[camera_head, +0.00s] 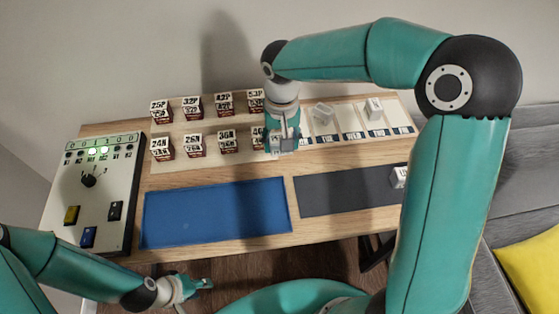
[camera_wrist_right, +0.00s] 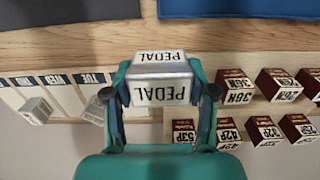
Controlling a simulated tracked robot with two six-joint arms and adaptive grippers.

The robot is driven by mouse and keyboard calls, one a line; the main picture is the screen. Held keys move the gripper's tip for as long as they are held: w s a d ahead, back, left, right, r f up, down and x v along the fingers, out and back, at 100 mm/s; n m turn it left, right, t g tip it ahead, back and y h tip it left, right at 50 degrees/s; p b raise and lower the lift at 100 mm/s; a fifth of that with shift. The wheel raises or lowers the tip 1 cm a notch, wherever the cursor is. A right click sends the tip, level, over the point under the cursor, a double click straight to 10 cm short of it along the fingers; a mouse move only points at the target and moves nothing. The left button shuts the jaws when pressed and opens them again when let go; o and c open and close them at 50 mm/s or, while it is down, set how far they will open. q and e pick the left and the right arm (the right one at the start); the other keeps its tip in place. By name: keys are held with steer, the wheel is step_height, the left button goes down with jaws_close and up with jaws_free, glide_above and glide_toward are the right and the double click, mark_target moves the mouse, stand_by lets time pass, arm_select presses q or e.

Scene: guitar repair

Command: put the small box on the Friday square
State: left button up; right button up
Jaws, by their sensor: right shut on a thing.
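My right gripper (camera_wrist_right: 161,92) is shut on a white box marked PEDAL (camera_wrist_right: 162,78), with one finger on each side of it. In the head view this gripper (camera_head: 283,146) is over the middle of the table, left of the day squares. The Friday square (camera_head: 397,112) appears to be the right-end one of the row; its label is too small to read. It looks empty. Another small white box (camera_head: 374,107) stands on the square left of it. A third (camera_head: 322,111) sits tilted further left. My left gripper (camera_head: 195,288) is empty and looks open, below the table's front edge.
Several labelled boxes (camera_head: 191,146) stand in two rows left of my right gripper. A blue mat (camera_head: 215,212) and a dark mat (camera_head: 340,193) lie in front, with a small white box (camera_head: 399,177) on the dark one. A control panel (camera_head: 95,190) is at left.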

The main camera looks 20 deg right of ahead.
mark_target(281, 170)
step_height(281, 170, down, 9)
stand_by(0.5)
steer(key=o, duration=0.8)
steer(key=shift+f, duration=0.1)
steer(key=shift+c, duration=0.2)
steer(key=o, duration=0.4)
